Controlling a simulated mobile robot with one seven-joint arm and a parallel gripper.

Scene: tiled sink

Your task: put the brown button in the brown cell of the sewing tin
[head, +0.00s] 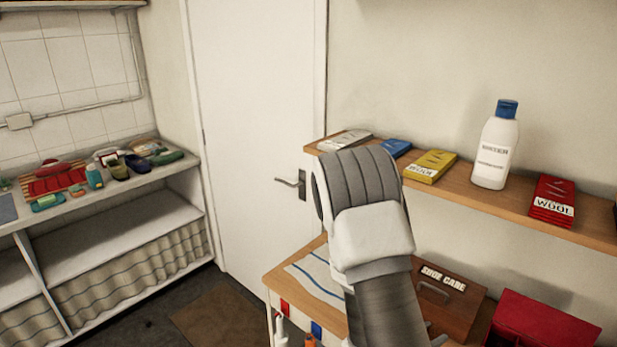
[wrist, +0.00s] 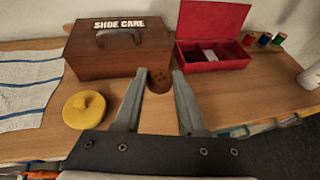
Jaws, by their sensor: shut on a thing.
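The brown button (wrist: 160,87) is between the fingertips of my gripper (wrist: 159,76), which is shut on it. It shows small dark holes in its face. Whether it touches the wooden surface below I cannot tell. The red sewing tin (wrist: 213,59) stands open behind and to the right of my gripper, its lid raised at the back. Its cells are partly visible, and I cannot tell which one is brown. The tin also shows at the lower right of the head view (head: 545,325). There my arm hides the gripper and button.
A brown shoe care box (wrist: 118,58) stands behind and left, close to my fingertips. A yellow round button-like thing (wrist: 84,110) lies left of my gripper. Several thread spools (wrist: 263,40) stand right of the tin. A shelf (head: 480,200) with a white bottle (head: 495,150) runs above.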

